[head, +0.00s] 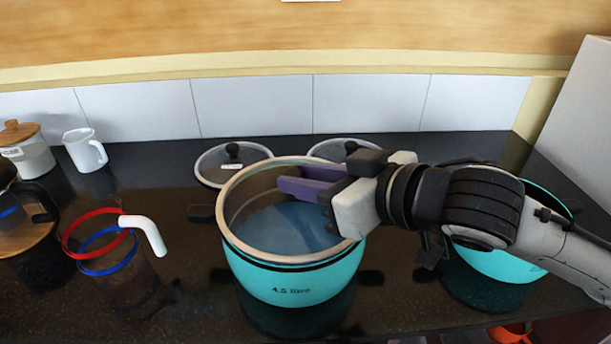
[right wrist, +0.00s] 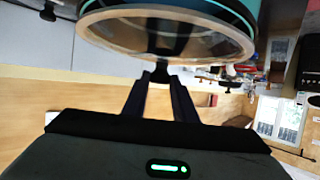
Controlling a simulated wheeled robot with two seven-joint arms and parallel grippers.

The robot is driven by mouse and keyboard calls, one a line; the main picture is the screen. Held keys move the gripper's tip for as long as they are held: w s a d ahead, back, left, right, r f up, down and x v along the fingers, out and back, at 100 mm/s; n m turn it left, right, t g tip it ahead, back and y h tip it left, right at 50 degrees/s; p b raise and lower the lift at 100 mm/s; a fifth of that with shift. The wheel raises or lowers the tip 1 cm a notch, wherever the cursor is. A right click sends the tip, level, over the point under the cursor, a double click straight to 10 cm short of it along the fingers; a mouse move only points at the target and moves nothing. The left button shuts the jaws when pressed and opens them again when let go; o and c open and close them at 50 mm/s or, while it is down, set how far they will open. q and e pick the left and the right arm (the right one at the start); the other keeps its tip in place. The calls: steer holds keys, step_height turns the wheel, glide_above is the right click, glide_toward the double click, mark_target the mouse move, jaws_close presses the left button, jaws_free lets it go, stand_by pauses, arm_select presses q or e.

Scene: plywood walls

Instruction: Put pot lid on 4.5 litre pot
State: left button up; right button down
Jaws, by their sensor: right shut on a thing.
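The turquoise 4.5 litre pot (head: 295,287) stands upright mid-counter, its label facing me. A glass pot lid (head: 265,226) with a pale metal rim lies across its opening. It also shows in the right wrist view (right wrist: 205,46), with the pot's turquoise edge (right wrist: 236,9) beyond. My right gripper (head: 285,187) reaches in from the right, over the lid. Its fingers (right wrist: 161,78) are shut on the lid's dark knob, mostly hidden in the head view. I cannot tell whether the rim is fully seated or slightly above the pot. My left gripper is not in view.
Two more glass lids (head: 212,168) (head: 325,150) lie behind the pot. Another turquoise pot (head: 500,266) stands at right, partly behind my arm. A jug with red and blue rings (head: 92,268), a white mug (head: 83,152) and a wooden-lidded jar (head: 30,158) are at left.

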steer(key=shift+r+p, duration=0.1)
steer(key=shift+p, duration=0.25)
steer(key=shift+f, duration=0.65)
stand_by(0.7)
steer(key=c, duration=1.4)
jaws_free()
steer(key=shift+o, duration=0.2)
steer(key=shift+f, duration=0.1)
